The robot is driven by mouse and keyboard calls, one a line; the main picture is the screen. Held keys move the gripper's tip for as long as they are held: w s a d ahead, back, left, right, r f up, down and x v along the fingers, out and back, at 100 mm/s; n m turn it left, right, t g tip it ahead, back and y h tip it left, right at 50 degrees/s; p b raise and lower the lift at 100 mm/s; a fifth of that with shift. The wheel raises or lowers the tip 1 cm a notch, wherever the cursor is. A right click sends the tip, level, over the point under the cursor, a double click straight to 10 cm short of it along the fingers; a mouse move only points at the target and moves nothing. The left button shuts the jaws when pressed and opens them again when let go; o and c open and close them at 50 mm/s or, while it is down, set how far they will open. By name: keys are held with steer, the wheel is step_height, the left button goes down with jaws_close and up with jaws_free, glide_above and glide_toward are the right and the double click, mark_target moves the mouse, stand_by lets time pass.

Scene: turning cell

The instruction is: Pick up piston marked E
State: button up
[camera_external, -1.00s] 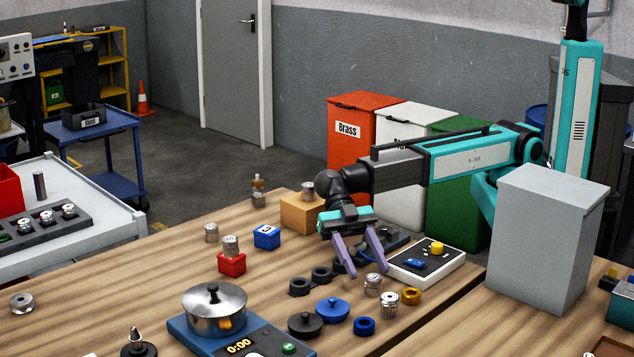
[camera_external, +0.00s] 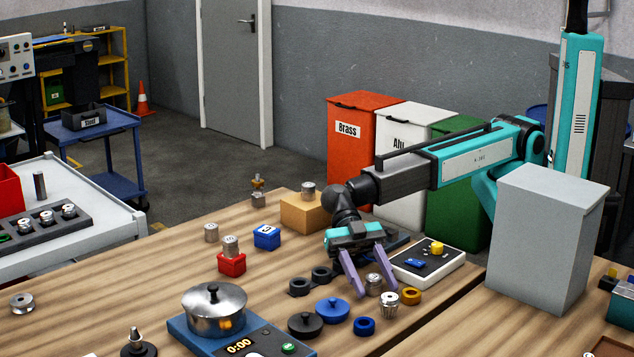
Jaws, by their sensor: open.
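Several silver pistons stand on the wooden table, and I cannot read a letter E on any of them. My gripper (camera_external: 376,291) points down with its two purple fingers apart. One piston (camera_external: 374,283) shows between the fingers, and I cannot tell whether they touch it. A second piston (camera_external: 389,304) stands just in front of the right fingertip.
Black rings (camera_external: 300,286), a blue ring (camera_external: 364,326) and a brass ring (camera_external: 411,296) lie close by. A blue lid (camera_external: 332,310) and dark lid (camera_external: 305,325) are in front. A control box (camera_external: 440,277) stands right, a pot (camera_external: 214,312) left.

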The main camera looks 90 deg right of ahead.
mark_target(374, 277)
steer(key=c, duration=1.2)
steer(key=shift+r, duration=0.2)
steer(key=shift+r+b, duration=1.05)
steer(key=shift+r, duration=3.8)
